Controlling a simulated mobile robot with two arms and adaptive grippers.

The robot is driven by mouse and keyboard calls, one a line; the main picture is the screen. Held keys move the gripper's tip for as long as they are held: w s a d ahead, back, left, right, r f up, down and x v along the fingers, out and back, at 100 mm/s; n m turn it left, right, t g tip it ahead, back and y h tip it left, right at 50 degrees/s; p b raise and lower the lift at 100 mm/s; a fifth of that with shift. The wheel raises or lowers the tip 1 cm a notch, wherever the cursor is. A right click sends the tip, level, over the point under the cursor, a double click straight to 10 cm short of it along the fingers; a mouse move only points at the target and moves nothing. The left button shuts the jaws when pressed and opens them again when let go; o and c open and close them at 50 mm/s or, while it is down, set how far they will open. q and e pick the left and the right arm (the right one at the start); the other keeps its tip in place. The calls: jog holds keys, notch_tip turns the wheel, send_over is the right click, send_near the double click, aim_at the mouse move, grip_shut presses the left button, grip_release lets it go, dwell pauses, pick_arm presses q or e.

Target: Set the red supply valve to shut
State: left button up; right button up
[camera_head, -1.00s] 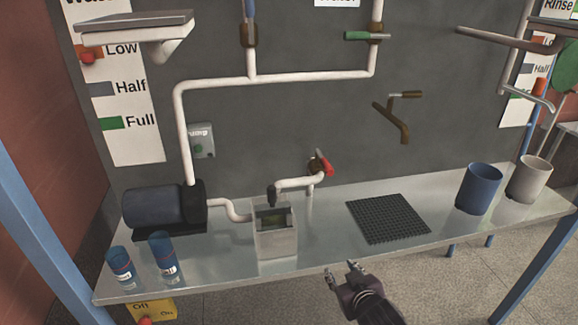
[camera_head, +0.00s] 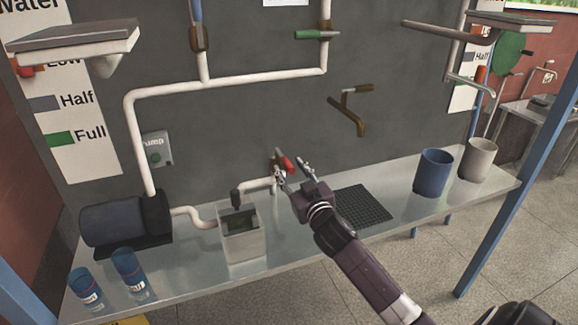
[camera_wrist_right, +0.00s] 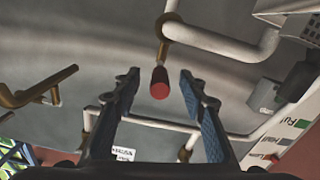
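The red supply valve handle (camera_head: 287,164) sits on the white pipe above the bench, by the back wall. It also shows in the right wrist view (camera_wrist_right: 159,84), with its red tip between the fingers and its brass stem behind. My right gripper (camera_head: 292,168) is open, its two fingers to either side of the handle in the picture. In the right wrist view the fingers (camera_wrist_right: 158,78) stand apart with gaps to the handle, and no contact shows. The valve body is partly hidden behind the fingers in the head view. My left gripper is not in view.
A dark grid mat (camera_head: 362,206) and a blue cup (camera_head: 433,173) lie to the right. A brass crank (camera_head: 348,110) projects from the wall.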

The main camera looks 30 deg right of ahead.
jog(key=shift+w+d, duration=0.15)
jog(key=shift+w, duration=0.35)
grip_shut()
